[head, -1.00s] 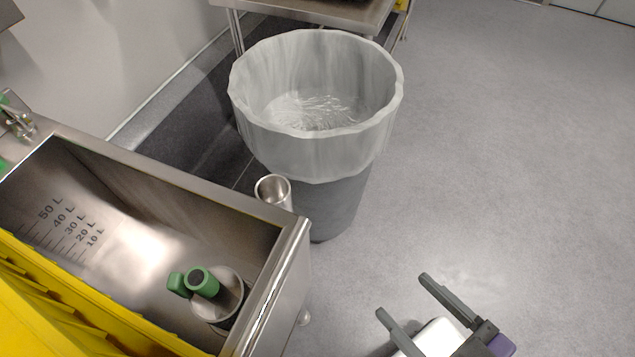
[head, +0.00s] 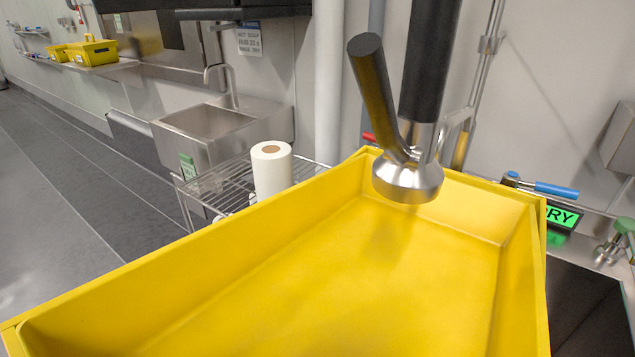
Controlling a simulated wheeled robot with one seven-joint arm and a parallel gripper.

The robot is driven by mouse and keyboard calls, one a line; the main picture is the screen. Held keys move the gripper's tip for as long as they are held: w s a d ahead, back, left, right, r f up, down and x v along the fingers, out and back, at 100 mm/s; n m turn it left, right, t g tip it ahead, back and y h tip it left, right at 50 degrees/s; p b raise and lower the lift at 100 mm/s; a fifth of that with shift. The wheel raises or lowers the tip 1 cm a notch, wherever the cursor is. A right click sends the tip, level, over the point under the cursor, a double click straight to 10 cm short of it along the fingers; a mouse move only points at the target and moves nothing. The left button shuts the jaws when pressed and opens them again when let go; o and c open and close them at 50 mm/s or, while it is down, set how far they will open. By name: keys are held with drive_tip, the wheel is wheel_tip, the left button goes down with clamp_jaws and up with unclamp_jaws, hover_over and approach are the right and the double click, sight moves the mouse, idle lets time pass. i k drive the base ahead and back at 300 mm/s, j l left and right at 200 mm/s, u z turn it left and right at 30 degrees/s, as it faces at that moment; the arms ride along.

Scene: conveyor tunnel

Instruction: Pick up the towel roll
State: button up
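The towel roll (head: 272,174) is white with a brown core. It stands upright on a wire rack (head: 215,180) in the head view, left of centre, behind the far left edge of a big yellow bin. The bin's wall hides the lower part of the roll. My gripper is not in the head view now, so its place relative to the roll does not show.
The empty yellow bin (head: 190,265) fills the foreground. A metal spray head (head: 408,182) with black handles hangs over it. A steel sink (head: 205,122) stands behind the rack. Open floor (head: 45,215) lies at the left.

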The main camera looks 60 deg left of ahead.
sight(272, 161)
drive_tip(key=u, duration=1.8)
drive_tip(key=i+j+z, duration=0.15)
drive_tip(key=j, duration=0.25)
